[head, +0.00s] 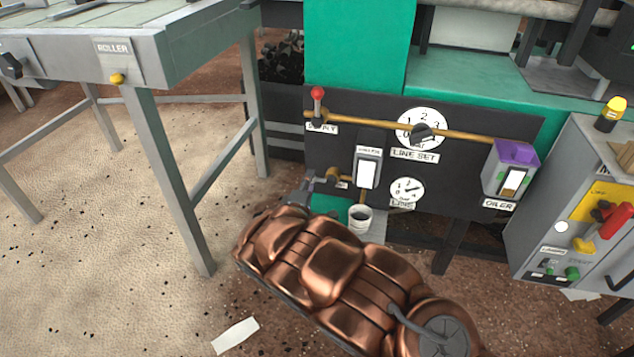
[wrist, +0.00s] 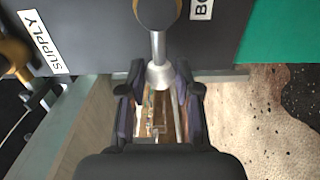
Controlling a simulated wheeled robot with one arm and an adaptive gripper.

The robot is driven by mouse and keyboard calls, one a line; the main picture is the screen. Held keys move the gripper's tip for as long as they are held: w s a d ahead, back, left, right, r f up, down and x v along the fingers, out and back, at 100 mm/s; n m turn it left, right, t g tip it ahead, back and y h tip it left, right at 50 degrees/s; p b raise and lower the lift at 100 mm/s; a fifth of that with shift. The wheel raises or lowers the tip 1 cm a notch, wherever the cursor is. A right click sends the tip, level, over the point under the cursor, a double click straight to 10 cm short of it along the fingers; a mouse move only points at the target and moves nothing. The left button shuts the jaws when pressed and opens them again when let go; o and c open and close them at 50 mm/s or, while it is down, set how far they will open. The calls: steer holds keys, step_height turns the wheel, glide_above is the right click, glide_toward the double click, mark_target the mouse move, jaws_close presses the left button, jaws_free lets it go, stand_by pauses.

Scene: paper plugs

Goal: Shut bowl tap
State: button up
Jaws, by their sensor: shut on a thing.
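The bowl tap is on the dark panel, its brass body (head: 332,173) beside a small, partly hidden label. In the wrist view its dark round hub (wrist: 158,12) is at the top, with a metal lever (wrist: 158,48) pointing down the picture and flaring at its end. A label starting "BO" (wrist: 202,8) is beside it. My gripper (wrist: 160,78) is shut on the flared end of the lever, one finger on each side. In the head view my gripper (head: 314,187) is at the tap, and my copper-coloured arm hides part of it.
A supply tap (head: 318,108) with a red knob is above on the brass pipe. A white cup (head: 360,217) stands below the sight glass (head: 367,172). A grey roller table (head: 200,45) is at left and a grey control cabinet (head: 545,190) at right.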

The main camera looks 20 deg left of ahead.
steer(key=shift+r+m+p, duration=0.45)
steer(key=shift+m, duration=0.15)
steer(key=shift+d+r+m, duration=0.1)
steer(key=shift+r+m, duration=0.25)
steer(key=shift+m, duration=0.65)
steer(key=shift+r, duration=0.1)
steer(key=shift+r+m+p, duration=0.2)
steer(key=shift+m+p, duration=0.15)
steer(key=shift+m, duration=0.05)
steer(key=shift+d+r+m, duration=0.3)
steer(key=shift+r+m, duration=0.2)
steer(key=shift+m, duration=0.6)
